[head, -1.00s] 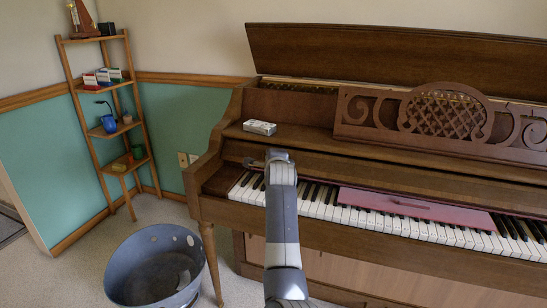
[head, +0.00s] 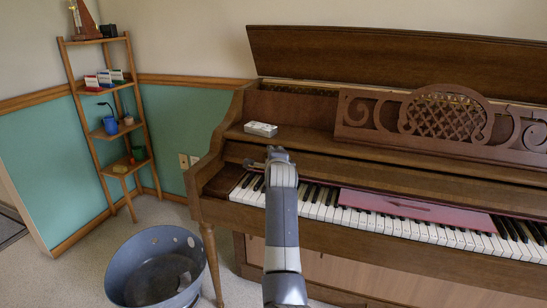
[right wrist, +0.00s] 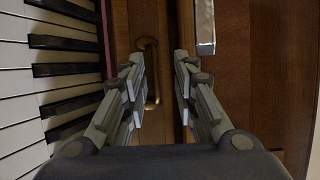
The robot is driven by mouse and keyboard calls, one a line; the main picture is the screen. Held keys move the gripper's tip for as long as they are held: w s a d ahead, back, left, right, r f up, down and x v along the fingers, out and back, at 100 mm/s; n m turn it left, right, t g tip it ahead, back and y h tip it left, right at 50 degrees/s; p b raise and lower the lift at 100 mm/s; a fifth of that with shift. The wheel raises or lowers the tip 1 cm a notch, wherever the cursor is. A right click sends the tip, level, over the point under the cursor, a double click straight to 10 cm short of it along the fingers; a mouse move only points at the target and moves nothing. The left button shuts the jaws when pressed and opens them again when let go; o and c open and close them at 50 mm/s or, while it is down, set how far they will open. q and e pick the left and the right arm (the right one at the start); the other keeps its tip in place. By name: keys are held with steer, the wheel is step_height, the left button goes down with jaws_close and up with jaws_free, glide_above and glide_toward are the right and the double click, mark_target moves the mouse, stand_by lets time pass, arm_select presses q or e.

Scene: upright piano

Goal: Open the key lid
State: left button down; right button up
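The upright piano has a brown wooden board, the key lid (head: 395,178), running along behind the keys. White and black keys (head: 420,229) lie exposed in front of it, and they also show at the left in the right wrist view (right wrist: 30,85). A brass handle (right wrist: 150,72) shows on the wood beside the keys in the right wrist view. My right gripper (head: 252,164) is at the left end of the keyboard. Its fingers (right wrist: 160,58) are spread and empty over the wood, with the handle close to the left finger; contact cannot be told. My left gripper is out of view.
A silver box (head: 260,129) lies on the piano ledge just behind my right gripper. A red cloth strip (head: 415,206) covers part of the keys. The top lid (head: 400,60) stands raised. A grey tub (head: 155,265) and wooden shelf (head: 110,88) are at left.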

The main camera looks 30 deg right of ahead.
steer(key=v, duration=0.7)
steer(key=shift+w, duration=0.15)
stand_by(0.4)
